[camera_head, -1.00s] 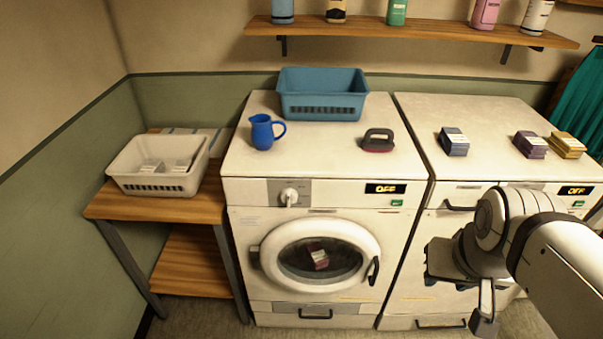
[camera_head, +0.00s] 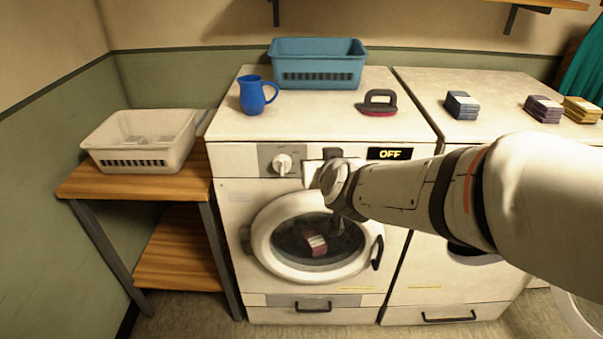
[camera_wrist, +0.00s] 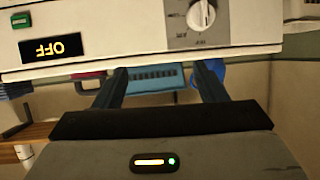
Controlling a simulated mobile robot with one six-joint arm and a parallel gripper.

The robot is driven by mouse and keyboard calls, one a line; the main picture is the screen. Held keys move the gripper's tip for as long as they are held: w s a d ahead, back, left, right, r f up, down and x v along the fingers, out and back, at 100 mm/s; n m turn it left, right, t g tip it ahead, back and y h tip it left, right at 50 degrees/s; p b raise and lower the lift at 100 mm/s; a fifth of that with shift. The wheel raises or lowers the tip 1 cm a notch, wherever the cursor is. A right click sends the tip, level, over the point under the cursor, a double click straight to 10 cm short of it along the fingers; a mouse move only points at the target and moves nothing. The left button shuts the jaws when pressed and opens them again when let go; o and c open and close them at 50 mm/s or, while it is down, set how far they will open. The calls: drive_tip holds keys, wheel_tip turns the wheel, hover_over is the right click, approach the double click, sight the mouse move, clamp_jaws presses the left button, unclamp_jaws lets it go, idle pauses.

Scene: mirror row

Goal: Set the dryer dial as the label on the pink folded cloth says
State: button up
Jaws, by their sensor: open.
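The white dial (camera_head: 282,163) sits on a grey plate at the left of the near machine's front panel. It also shows upside down in the wrist view (camera_wrist: 201,15); its marks are too small to read. A pinkish-red folded cloth (camera_head: 317,244) with a pale label lies behind the round door window; the label is unreadable from here. My gripper (camera_head: 325,162) is in front of the panel, right of the dial and apart from it. In the wrist view my gripper (camera_wrist: 164,76) is open, with nothing between its fingers.
The panel display (camera_head: 390,153) reads OFF. A blue jug (camera_head: 253,96), teal basket (camera_head: 318,66) and dark brush-like thing (camera_head: 378,104) stand on the machine. Folded cloths (camera_head: 461,105) lie on the right machine. A pale basket (camera_head: 140,150) stands on the wooden table.

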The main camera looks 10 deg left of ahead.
drive_tip(key=w+a+f+t+b, duration=0.2)
drive_tip(key=a+f+t+b, duration=0.15)
drive_tip(key=a+f, duration=0.3)
drive_tip(key=t+h+b, duration=0.2)
drive_tip(key=b, duration=0.2)
approach(281, 170)
drive_tip(key=w, duration=0.4)
drive_tip(key=w+a, duration=0.1)
drive_tip(key=w, duration=0.4)
drive_tip(key=shift+w+a, duration=0.3)
drive_tip(key=shift+w, duration=0.05)
